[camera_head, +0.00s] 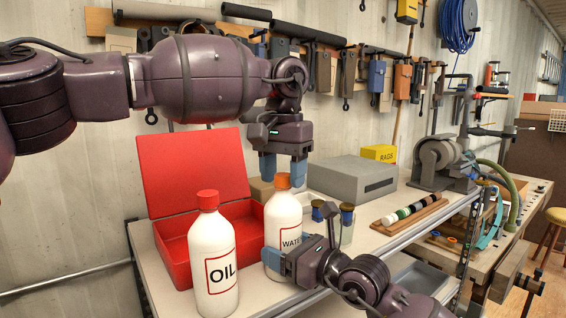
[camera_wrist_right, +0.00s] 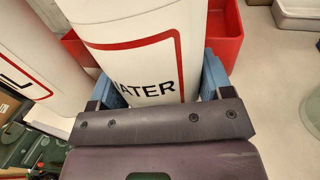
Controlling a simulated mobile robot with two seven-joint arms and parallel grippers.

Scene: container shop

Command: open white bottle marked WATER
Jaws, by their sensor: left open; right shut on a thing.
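The white WATER bottle (camera_head: 283,218) stands upright on the bench with an orange cap (camera_head: 283,181). Its label also shows in the right wrist view (camera_wrist_right: 150,60). My right gripper (camera_head: 284,262) is shut on the bottle's lower body, with blue fingers on both sides of it in the wrist view. My left gripper (camera_head: 284,172) points down from above, open, with its blue fingertips around or just above the cap. I cannot tell whether they touch the cap.
A white OIL bottle (camera_head: 215,265) with a red cap stands close on the left. An open red toolbox (camera_head: 175,244) is behind the bottles. A grey box (camera_head: 352,176), a rack of small rolls (camera_head: 410,217) and a yellow RAGS box (camera_head: 379,153) lie to the right.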

